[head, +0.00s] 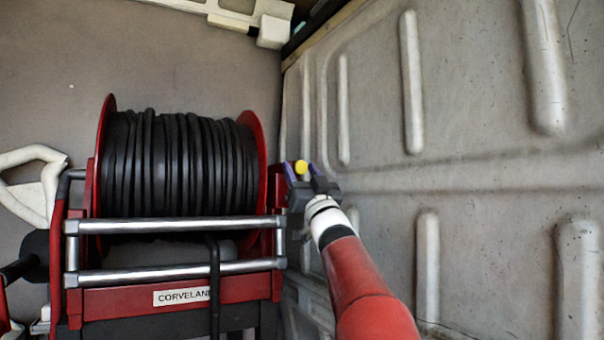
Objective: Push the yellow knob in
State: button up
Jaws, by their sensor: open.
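The yellow knob (300,167) shows as a small round yellow shape at the right side of the red hose reel (104,160). My gripper (302,178) is right at the knob, at the end of my red and white arm. Its jaws are open, with one finger on each side of the knob in the picture. I cannot tell whether the fingers touch the knob. The knob's lower part and its mount are hidden behind my gripper.
Black hose (180,165) is wound on the reel. Two metal bars (175,226) cross its front. A ribbed grey wall (480,90) stands close on the right. A white bracket (35,180) is at the left.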

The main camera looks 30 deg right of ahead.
jog(key=b+v, duration=0.3)
jog(key=v, duration=0.4)
jog(key=shift+s+f, duration=0.25)
jog(key=shift+s, duration=0.05)
jog(key=shift+f+h, duration=0.1)
jog(key=shift+h, duration=0.2)
jog(key=s+a+f+m+g+h, duration=0.1)
jog(key=s+a+f+g, duration=0.25)
jog(key=f, duration=0.45)
jog(key=s+a+f+m+g+h, duration=0.2)
jog(key=f+g, duration=0.2)
jog(key=f, duration=0.4)
jog(key=s+a+f+m+g+h, duration=0.1)
jog(key=s+a+f+g, duration=0.2)
jog(key=f, duration=0.5)
jog(key=s+a+f+n+g+y, duration=0.1)
jog(key=s+a+f+g, duration=0.2)
jog(key=s+f, duration=0.4)
jog(key=s+a+f+n+g+y, duration=0.1)
jog(key=s+a+f+g, duration=0.2)
jog(key=s+f, duration=0.3)
jog(key=s+a+f+n+g+y, duration=0.1)
jog(key=s+a+f+g, duration=0.2)
jog(key=f, duration=0.8)
jog(key=s+g, duration=0.2)
jog(key=s, duration=0.2)
jog(key=shift+s+a+f+n+y, duration=0.3)
jog(key=shift+a+f, duration=0.05)
jog(key=shift+f, duration=0.05)
